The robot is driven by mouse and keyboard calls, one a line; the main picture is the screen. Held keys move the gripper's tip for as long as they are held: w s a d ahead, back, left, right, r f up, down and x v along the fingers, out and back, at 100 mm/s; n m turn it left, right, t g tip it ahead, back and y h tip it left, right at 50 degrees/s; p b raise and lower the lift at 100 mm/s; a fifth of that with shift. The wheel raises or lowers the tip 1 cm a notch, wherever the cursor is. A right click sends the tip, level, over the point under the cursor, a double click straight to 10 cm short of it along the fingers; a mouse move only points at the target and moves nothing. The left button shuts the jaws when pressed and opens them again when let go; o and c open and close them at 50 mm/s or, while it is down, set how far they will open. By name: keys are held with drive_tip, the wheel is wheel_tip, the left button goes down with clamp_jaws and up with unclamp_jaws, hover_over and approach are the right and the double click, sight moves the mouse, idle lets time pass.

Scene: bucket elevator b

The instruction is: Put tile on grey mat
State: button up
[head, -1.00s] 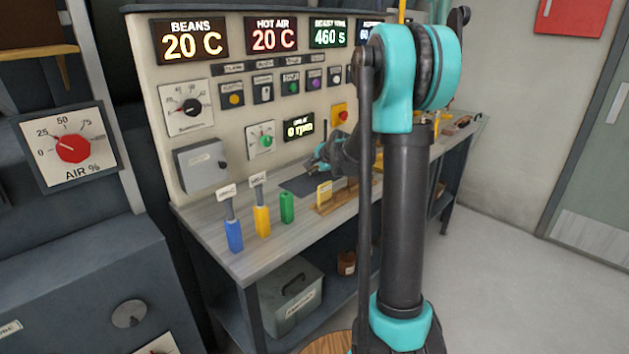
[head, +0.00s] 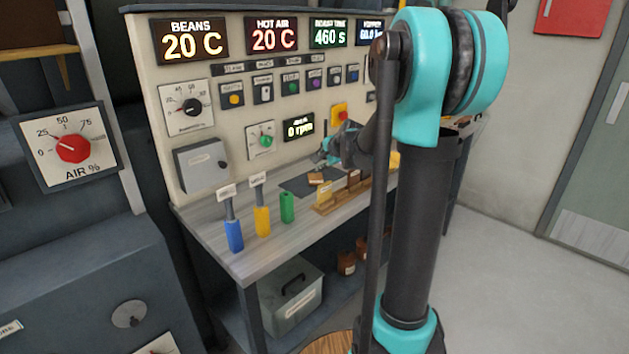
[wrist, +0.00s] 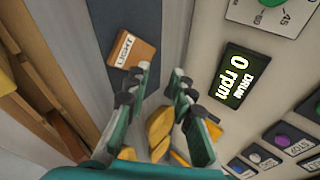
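A tan wooden tile (head: 316,178) lies flat on the dark grey mat (head: 296,187) on the bench. In the wrist view the tile (wrist: 132,52), marked LIGHT, lies on the grey mat (wrist: 100,22) just beyond and left of my fingertips. My gripper (wrist: 164,72) is open with an empty gap between its fingers, apart from the tile. In the head view my gripper (head: 327,156) is above the back of the mat, near the panel.
A wooden rack (head: 335,202) with a yellow card and brown tiles stands right of the mat. Blue, yellow and green handles (head: 262,220) stand at the bench's left. The control panel (head: 225,120) with knobs rises close behind my gripper.

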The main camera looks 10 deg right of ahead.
drive_tip(key=shift+s+d+r, duration=0.15)
drive_tip(key=shift+s+r, duration=0.15)
drive_tip(key=shift+s, duration=0.05)
